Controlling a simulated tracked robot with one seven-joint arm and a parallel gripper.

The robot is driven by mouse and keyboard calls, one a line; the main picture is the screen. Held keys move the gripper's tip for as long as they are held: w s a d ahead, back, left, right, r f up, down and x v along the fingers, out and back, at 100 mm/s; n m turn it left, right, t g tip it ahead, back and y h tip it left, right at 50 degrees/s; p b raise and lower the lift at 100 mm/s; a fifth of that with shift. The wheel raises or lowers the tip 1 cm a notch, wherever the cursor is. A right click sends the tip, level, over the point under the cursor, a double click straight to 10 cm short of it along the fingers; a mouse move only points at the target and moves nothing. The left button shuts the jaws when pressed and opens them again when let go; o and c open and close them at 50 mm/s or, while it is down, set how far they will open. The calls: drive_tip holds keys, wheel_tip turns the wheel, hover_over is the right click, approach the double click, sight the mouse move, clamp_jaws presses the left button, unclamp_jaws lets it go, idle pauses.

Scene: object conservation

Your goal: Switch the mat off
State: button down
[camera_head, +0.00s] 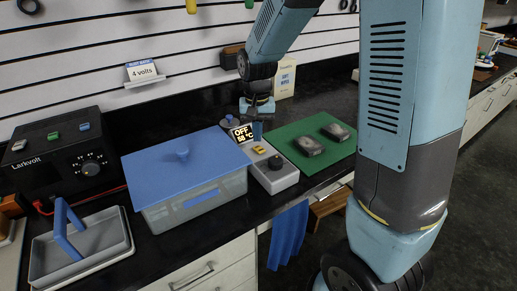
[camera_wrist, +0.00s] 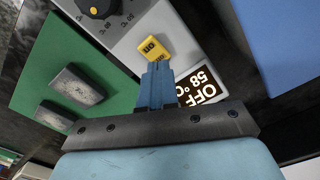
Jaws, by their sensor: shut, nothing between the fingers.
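A grey control box (camera_head: 283,181) stands on the dark bench. It also shows in the wrist view (camera_wrist: 190,48). Its display (camera_head: 242,135) reads OFF and 58 °C; the display is partly covered by my gripper in the wrist view (camera_wrist: 203,88). A yellow switch (camera_head: 259,150) with short lettering sits beside the display, and a dark knob (camera_head: 275,162) is further along. My gripper (camera_head: 257,132) is shut and empty above the box. In the wrist view its blue fingertips (camera_wrist: 158,68) are close to the yellow switch (camera_wrist: 153,47); contact cannot be told. A green mat (camera_head: 291,132) lies right of the box.
Two dark grey blocks (camera_head: 308,145) (camera_head: 337,132) lie on the green mat. A clear tub with a blue lid (camera_head: 160,170) stands left of the box. A power supply (camera_head: 58,155) and a grey tray with blue handle (camera_head: 120,247) are further left.

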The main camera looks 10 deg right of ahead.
sight(257, 147)
wheel_tip(257, 147, up, 5)
drive_tip(key=shift+f, duration=0.2)
idle(0.5)
